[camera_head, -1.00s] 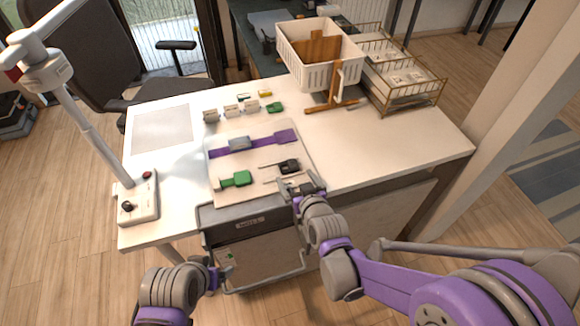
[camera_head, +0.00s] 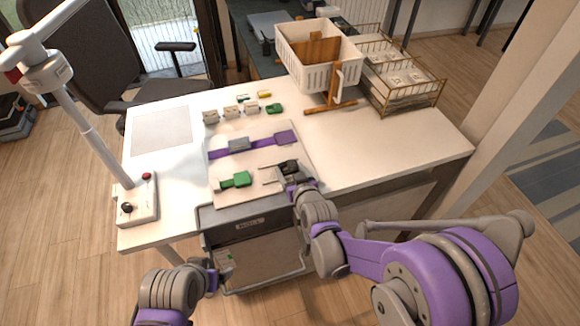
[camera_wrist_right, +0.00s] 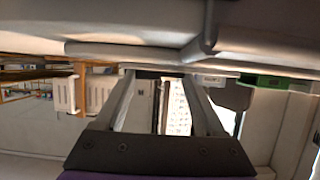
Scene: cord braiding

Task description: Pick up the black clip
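The black clip (camera_head: 289,166) lies on the right side of a pale board (camera_head: 228,198) on the table, with thin dark lines to its left. My right gripper (camera_head: 290,178) is at the clip's near side, low over the board, and partly covers it. In the right wrist view my right gripper's fingers (camera_wrist_right: 163,82) stand apart, with something dark between their tips. I cannot tell whether either finger touches the clip. My left gripper (camera_head: 223,274) is low in front of the table, away from the clip; its finger gap is unclear.
A green clip (camera_head: 237,180) lies left of the black one, and a purple strap (camera_head: 265,143) with a grey piece lies behind. Small blocks stand farther back. A white basket (camera_head: 319,61) and wire tray (camera_head: 410,88) are back right. A lamp base (camera_head: 136,200) is left.

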